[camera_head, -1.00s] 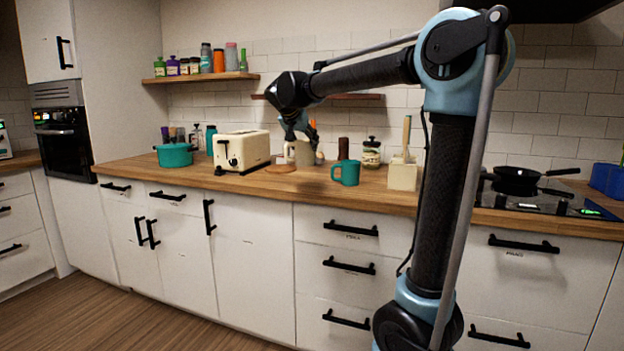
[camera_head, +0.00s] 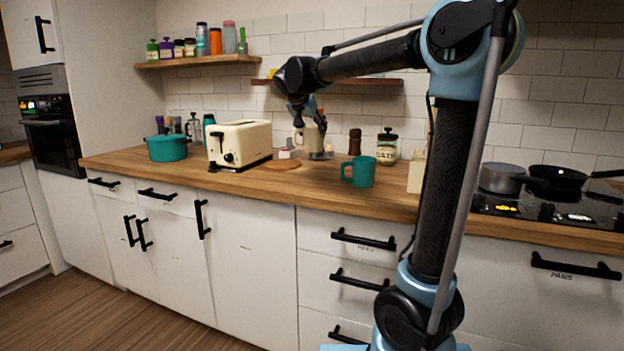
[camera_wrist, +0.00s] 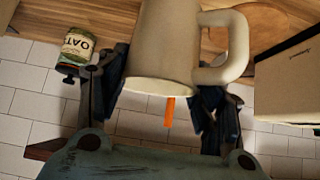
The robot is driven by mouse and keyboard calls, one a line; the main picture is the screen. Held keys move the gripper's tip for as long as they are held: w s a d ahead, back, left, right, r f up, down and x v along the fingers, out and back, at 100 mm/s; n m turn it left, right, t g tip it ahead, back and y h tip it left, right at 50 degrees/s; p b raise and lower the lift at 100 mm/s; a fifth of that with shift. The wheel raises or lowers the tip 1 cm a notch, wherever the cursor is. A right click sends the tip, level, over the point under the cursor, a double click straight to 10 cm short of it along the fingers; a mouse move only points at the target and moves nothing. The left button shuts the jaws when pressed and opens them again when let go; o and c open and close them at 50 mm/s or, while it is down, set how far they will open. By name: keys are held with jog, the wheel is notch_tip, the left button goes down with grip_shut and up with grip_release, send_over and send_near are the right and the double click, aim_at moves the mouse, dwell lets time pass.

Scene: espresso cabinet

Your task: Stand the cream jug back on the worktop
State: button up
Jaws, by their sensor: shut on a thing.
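The cream jug (camera_head: 312,141) is in my gripper (camera_head: 313,119), above the back of the wooden worktop (camera_head: 235,184), to the right of the toaster. In the wrist view the cream jug (camera_wrist: 165,50) sits between the two dark fingers of my gripper (camera_wrist: 165,95), with its handle pointing right. That view is turned over, with the worktop along its top. The jug looks roughly upright and its base appears clear of the wood. The exact gap is hard to judge.
A cream toaster (camera_head: 240,143) and a round wooden board (camera_head: 281,164) lie left of the jug. A teal mug (camera_head: 361,172) stands in front, right. A brown grinder (camera_head: 354,143) and an oats jar (camera_head: 387,147) stand behind it. A wall shelf (camera_head: 370,82) is close above.

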aim_at(310, 150)
jog(key=shift+w+d, duration=0.15)
jog(key=shift+f, duration=5)
jog(key=o, duration=1.6)
jog(key=shift+f, duration=0.1)
jog(key=v, duration=1.2)
